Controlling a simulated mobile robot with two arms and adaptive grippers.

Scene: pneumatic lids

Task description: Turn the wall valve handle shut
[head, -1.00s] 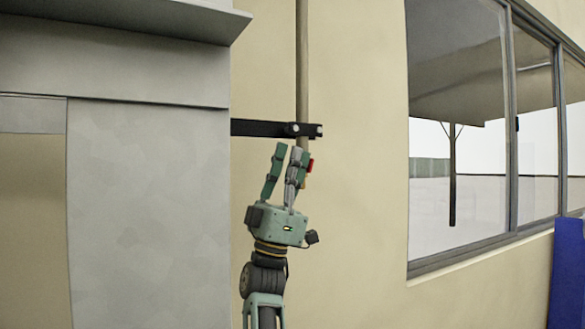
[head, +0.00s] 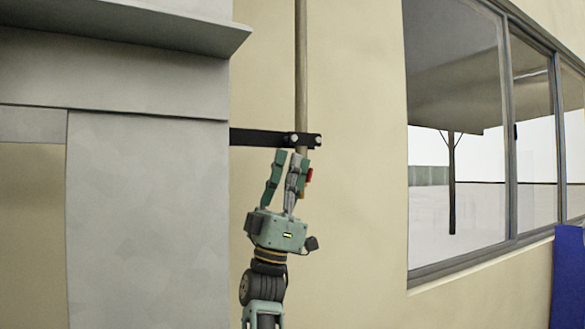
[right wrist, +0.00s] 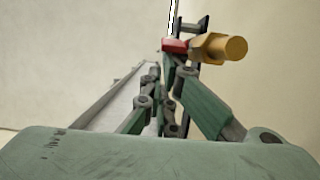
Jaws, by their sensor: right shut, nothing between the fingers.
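The wall valve shows in the right wrist view as a red handle piece (right wrist: 174,45) beside a yellow cylindrical part (right wrist: 222,47). In the head view only a small red bit of the handle (head: 309,175) shows, just right of my right gripper's fingers. My right gripper (head: 287,158) points up, in front of the valve, and hides most of it. It is shut with nothing held. In the right wrist view its fingertips (right wrist: 165,68) are just below and left of the red piece; I cannot tell if they touch it. My left gripper is out of view.
A vertical pipe (head: 301,60) runs up the beige wall, held by a black bracket (head: 262,138) just above the fingers. A grey cabinet-like structure (head: 150,200) stands left. A window (head: 455,180) and a blue panel (head: 567,275) are at right.

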